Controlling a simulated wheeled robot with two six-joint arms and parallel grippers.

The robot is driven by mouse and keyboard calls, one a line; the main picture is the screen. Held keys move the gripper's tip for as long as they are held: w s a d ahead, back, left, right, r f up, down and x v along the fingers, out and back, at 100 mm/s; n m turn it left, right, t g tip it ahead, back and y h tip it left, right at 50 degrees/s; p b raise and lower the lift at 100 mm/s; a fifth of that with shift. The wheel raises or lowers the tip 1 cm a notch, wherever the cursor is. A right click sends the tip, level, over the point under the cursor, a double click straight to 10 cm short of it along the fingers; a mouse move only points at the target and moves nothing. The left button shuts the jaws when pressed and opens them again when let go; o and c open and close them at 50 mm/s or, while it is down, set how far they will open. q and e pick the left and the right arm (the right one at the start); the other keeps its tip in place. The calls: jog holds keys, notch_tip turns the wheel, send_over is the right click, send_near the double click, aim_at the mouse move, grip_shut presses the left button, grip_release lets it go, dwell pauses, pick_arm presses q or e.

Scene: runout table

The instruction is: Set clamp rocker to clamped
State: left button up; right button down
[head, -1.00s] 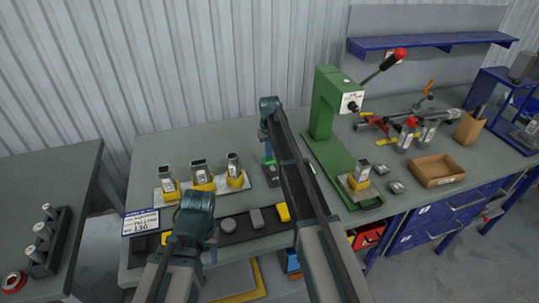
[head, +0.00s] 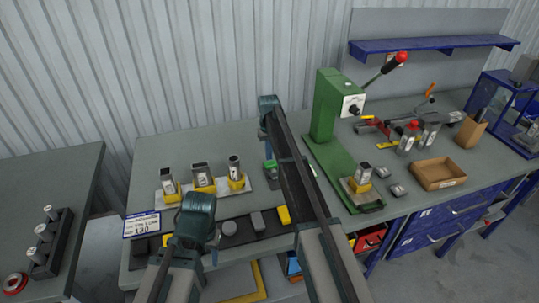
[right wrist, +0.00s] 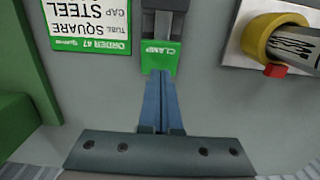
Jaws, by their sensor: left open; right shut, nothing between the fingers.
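The clamp rocker (right wrist: 160,57) shows in the right wrist view as a green end face marked CLAMP on a dark and grey body. In the head view its green part (head: 270,163) is small, beside my right arm. My right gripper (right wrist: 161,80) is shut and empty, its blue fingers pointing at the lower edge of the green face. I cannot tell whether the tips touch it. In the head view the right gripper (head: 264,137) hangs down, partly hidden by its arm. My left gripper (head: 213,254) is open, low at the table's front, mostly hidden by its wrist.
A label card (right wrist: 90,25) lies left of the rocker in the wrist view. A tray (head: 245,183) with square tubes in yellow holders stands left of the rocker. A green press (head: 325,110) with a red-knobbed lever stands right. A cardboard box (head: 438,184) lies farther right.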

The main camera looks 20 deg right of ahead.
pick_arm(q)
notch_tip(320, 180, up, 12)
jog(key=p, duration=1.1)
pick_arm(e)
notch_tip(320, 180, up, 12)
jog(key=w, duration=0.2)
jog(key=shift+w, duration=0.4)
